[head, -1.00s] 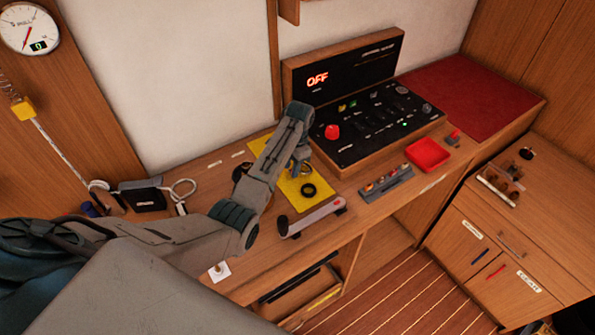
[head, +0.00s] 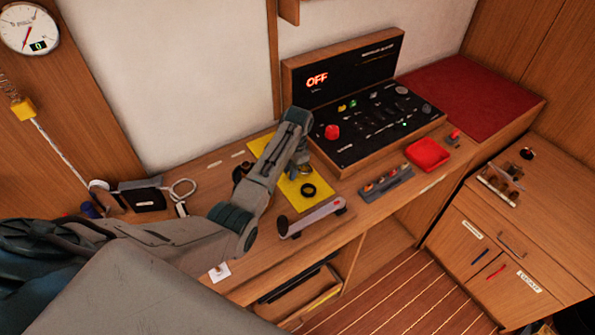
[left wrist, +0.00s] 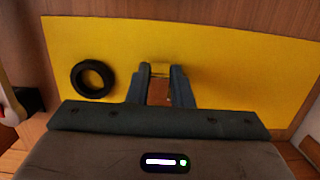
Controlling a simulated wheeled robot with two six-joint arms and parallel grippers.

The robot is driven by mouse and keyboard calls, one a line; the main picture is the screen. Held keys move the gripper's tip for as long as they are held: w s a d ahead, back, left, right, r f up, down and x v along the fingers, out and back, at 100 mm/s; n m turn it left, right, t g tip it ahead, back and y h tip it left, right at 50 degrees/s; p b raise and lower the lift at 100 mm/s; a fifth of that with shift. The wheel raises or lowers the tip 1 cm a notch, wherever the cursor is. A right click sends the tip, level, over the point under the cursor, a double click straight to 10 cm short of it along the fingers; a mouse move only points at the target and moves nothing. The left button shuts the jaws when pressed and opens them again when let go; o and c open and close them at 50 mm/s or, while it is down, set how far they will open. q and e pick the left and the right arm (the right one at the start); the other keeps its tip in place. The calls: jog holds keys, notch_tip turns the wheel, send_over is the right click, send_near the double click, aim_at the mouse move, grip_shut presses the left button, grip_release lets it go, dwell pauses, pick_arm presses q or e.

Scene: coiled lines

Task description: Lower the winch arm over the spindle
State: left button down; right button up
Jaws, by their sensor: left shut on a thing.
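My left gripper (head: 300,170) is over the yellow mat (head: 318,187) on the bench. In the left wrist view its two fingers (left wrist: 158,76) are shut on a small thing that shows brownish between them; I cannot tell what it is. A black ring (head: 308,190) lies flat on the mat, apart from the gripper; it also shows in the left wrist view (left wrist: 93,79). A pale bar with dark ends (head: 314,217) lies in front of the mat; I cannot tell if it is the winch arm. I cannot make out the spindle for sure; my arm hides part of the mat.
Behind stands a black control panel (head: 375,128) with a lit OFF sign and a red button. A red tray (head: 427,154) and a grey rack (head: 386,184) stand to the right. A black box (head: 142,195) and a hanging cord (head: 52,148) are at the left.

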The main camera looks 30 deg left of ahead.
pick_arm(q)
jog(key=shift+w+r, duration=0.1)
jog(key=shift+r, duration=0.2)
jog(key=shift+r, duration=0.1)
jog(key=shift+w+d+r, duration=0.1)
jog(key=shift+w+r, duration=0.05)
jog(key=shift+r, duration=0.35)
jog(key=shift+w+d+r, duration=0.1)
jog(key=shift+r, duration=0.4)
jog(key=shift+a, duration=0.1)
